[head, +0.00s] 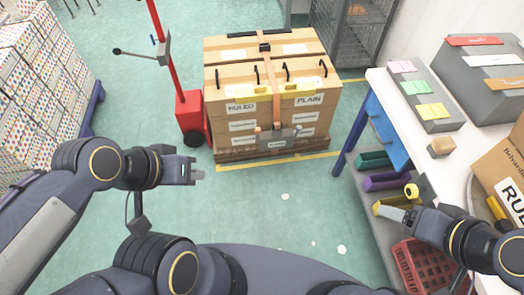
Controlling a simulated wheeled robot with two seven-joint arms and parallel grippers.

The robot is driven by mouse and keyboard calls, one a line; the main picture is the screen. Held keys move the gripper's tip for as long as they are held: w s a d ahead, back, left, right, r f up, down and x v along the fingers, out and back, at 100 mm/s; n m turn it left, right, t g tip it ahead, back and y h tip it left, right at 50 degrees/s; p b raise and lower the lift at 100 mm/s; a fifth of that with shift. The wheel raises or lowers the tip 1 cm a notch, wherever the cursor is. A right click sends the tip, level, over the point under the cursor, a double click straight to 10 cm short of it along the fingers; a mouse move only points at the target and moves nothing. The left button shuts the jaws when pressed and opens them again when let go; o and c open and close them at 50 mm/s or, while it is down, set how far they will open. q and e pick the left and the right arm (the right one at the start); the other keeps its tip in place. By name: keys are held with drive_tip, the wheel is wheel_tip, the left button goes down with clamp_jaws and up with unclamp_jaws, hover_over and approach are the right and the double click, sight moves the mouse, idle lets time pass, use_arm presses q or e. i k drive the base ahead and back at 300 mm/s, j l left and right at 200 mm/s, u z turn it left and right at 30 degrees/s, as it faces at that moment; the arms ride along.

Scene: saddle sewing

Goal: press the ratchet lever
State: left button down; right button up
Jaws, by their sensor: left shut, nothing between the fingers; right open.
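An orange strap (270,80) runs over a stack of cardboard boxes (230,100) on a wooden pallet. A grey ratchet (277,138) sits low on the front face of the stack, at the strap; its lever is too small to make out clearly. My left gripper (200,173) is shut and empty, in front of the stack, to the left of and lower in the picture than the ratchet, apart from it. My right gripper (382,210) is open at the right, over the coloured bins beside the white table, well away from the ratchet.
A red post with a red base (190,112) stands just left of the stack. The white table (395,95) holds grey blocks with coloured cards. Green, purple (383,181) and yellow bins and a red crate (420,265) are below.

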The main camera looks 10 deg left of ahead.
sight(258, 130)
drive_tip(key=k+u, duration=0.25)
drive_tip(key=k, duration=0.2)
drive_tip(key=i+z, duration=0.15)
drive_tip(key=i, duration=0.3)
drive_tip(key=i+j+z, duration=0.1)
drive_tip(key=i, duration=0.4)
drive_tip(key=i+j+z, duration=0.15)
drive_tip(key=i, duration=0.3)
drive_tip(key=i+j+z, duration=0.15)
drive_tip(key=i+j, duration=0.15)
drive_tip(key=i, duration=0.15)
